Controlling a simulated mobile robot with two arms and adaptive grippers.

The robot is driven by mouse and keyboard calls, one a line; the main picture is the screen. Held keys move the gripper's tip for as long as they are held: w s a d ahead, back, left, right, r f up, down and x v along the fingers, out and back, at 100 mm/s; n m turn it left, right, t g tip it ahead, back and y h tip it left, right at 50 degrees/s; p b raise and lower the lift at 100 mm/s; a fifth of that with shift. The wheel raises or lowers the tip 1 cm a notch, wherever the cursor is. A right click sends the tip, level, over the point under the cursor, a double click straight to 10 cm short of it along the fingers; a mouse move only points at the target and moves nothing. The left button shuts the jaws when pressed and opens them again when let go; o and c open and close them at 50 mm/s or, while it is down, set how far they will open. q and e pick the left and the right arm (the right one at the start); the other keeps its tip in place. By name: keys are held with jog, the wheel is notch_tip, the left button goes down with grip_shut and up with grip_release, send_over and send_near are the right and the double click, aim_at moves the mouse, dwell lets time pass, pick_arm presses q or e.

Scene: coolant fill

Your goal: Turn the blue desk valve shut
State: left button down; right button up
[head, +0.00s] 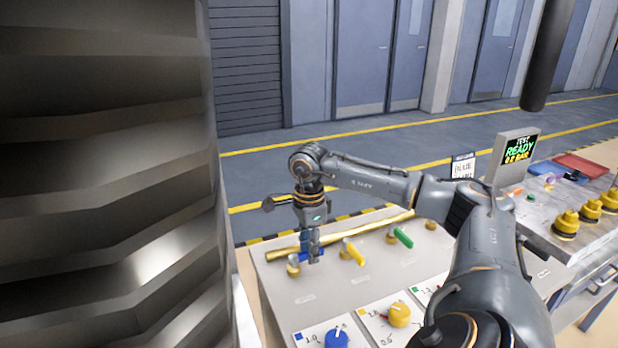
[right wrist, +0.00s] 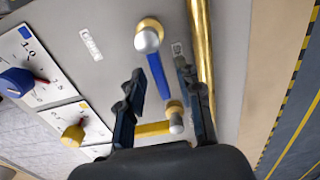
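The blue desk valve (head: 293,267) is at the left end of the valve row on the grey desk, with a brass base and silver cap. Its blue handle (right wrist: 158,76) lies roughly along the brass pipe (right wrist: 203,60) in the right wrist view. My right gripper (right wrist: 161,72) is open over the desk, one finger on each side of the handle. A gap shows on both sides, and I cannot tell how far down the fingers reach. In the head view the right gripper (head: 312,246) partly covers the valve. My left gripper is not in view.
A yellow-handled valve (head: 355,251) and a green-handled valve (head: 402,236) stand to the right along the pipe. The yellow handle (right wrist: 152,129) lies crosswise, close to my fingers. A blue knob (head: 336,339) and a yellow knob (head: 399,314) sit nearer. A display (head: 517,150) reads READY.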

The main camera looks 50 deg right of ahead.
notch_tip(320, 180, up, 12)
dwell(0.5)
jog(key=shift+r, duration=0.1)
dwell(0.4)
